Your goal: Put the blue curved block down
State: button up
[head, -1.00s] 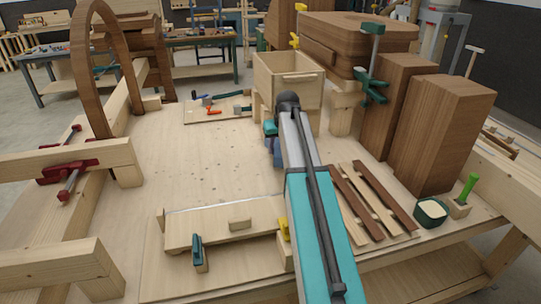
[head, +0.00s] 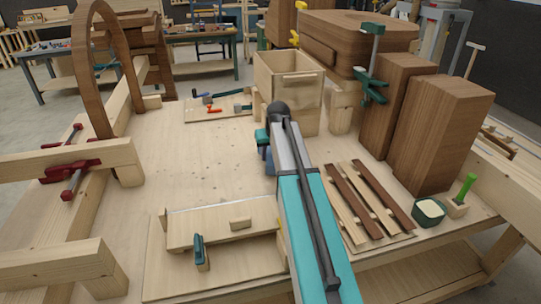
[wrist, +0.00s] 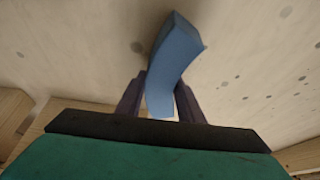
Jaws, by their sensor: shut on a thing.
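The blue curved block (wrist: 175,62) is between the two dark fingers of my gripper (wrist: 160,98) in the wrist view. My gripper is shut on its near part, and the far end sticks out beyond the fingertips over pale wood. I cannot tell whether the block touches the surface. In the head view my arm hides most of the gripper; a small dark blue part (head: 267,155) shows just left of the arm, above the middle of the workbench (head: 200,160).
A wooden box (head: 288,85) stands behind my arm. Slats (head: 365,200) and tall brown blocks (head: 435,135) are to the right. A wooden jig (head: 222,225) lies at the front left. A tool board (head: 215,108) lies at the back.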

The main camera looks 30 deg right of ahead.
jog(key=shift+f, duration=0.55)
jog(key=shift+f, duration=0.1)
jog(key=o, duration=1.2)
jog(key=shift+c, duration=0.2)
jog(key=shift+r, duration=0.25)
jog(key=shift+b+v, duration=1.15)
jog(key=shift+v, duration=4.75)
